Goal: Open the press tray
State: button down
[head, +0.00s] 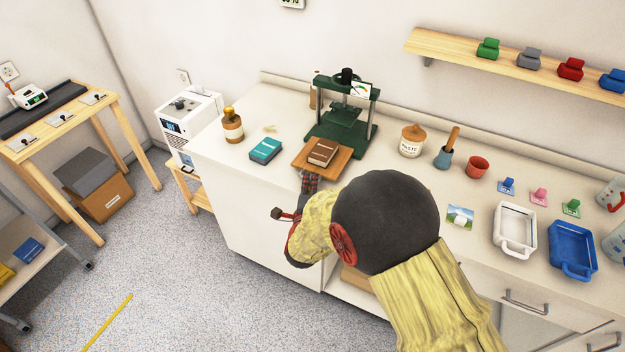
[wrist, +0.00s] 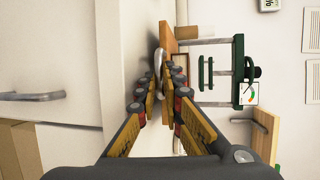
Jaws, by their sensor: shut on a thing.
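The green press (head: 345,118) stands at the back of the counter; it also shows in the wrist view (wrist: 238,70). Its wooden press tray (head: 340,162) juts out in front of the press, towards the counter's front edge, with a brown book (head: 323,152) lying on it. In the wrist view the tray (wrist: 167,35) is seen nearly edge-on, with a pale metal handle (wrist: 157,68) at its front. My gripper (wrist: 163,85) is shut on this handle, one finger on each side. In the head view my gripper (head: 309,181) is at the tray's front edge, partly hidden by my arm.
A paste jar (head: 412,141), a blue-grey pot (head: 444,157) and a red pot (head: 478,167) stand right of the press. The floor in front of the counter's left part is clear.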

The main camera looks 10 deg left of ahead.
jog(key=shift+s+f, duration=0.1)
jog(key=shift+f, duration=0.15)
jog(key=c, duration=2.2)
grip_release()
jog(key=shift+r, duration=0.1)
jog(key=v, duration=1.2)
